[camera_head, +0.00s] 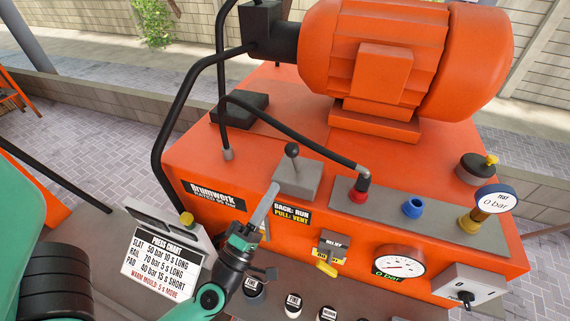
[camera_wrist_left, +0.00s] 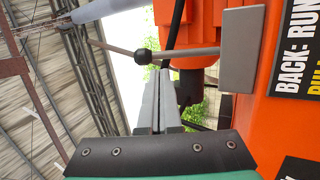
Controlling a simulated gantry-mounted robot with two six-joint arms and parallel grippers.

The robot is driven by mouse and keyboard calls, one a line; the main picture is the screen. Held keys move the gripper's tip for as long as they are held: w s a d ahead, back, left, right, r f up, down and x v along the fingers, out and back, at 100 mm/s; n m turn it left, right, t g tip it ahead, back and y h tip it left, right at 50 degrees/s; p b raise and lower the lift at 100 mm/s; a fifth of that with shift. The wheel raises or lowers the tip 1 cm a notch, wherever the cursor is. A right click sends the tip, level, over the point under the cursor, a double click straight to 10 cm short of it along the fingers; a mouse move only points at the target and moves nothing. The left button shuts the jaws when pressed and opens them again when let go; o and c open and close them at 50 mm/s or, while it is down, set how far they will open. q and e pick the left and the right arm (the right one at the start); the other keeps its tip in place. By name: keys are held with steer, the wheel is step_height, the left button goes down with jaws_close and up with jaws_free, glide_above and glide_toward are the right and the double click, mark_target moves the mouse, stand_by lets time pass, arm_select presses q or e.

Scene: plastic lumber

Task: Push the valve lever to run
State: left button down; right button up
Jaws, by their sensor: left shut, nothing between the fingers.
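The valve is a grey block (camera_head: 297,180) on the front of the orange machine top. Its short lever ends in a black ball knob (camera_head: 292,150) and stands roughly upright. The label below (camera_head: 291,216) reads "BACK: RUN, PULL: VENT". My left gripper (camera_head: 274,188) is shut and empty, its long grey fingers pointing up at the block's front left. In the left wrist view, the fingertips (camera_wrist_left: 158,74) are close to the knob (camera_wrist_left: 142,56), with the lever rod running right to the block (camera_wrist_left: 241,50). I cannot tell whether they touch. My right gripper is not in view.
An orange motor (camera_head: 400,60) stands behind the valve. A blue fitting (camera_head: 413,208) and a gauge reading 0 bar (camera_head: 400,266) are to the right. A press chart (camera_head: 160,255) is at left.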

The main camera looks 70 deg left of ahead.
mark_target(295, 160)
arm_select(q)
steer(key=p+x, duration=0.2)
steer(key=x, duration=0.4)
steer(key=shift+w+a, duration=0.2)
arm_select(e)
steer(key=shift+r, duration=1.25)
arm_select(q)
steer(key=shift+r, duration=0.15)
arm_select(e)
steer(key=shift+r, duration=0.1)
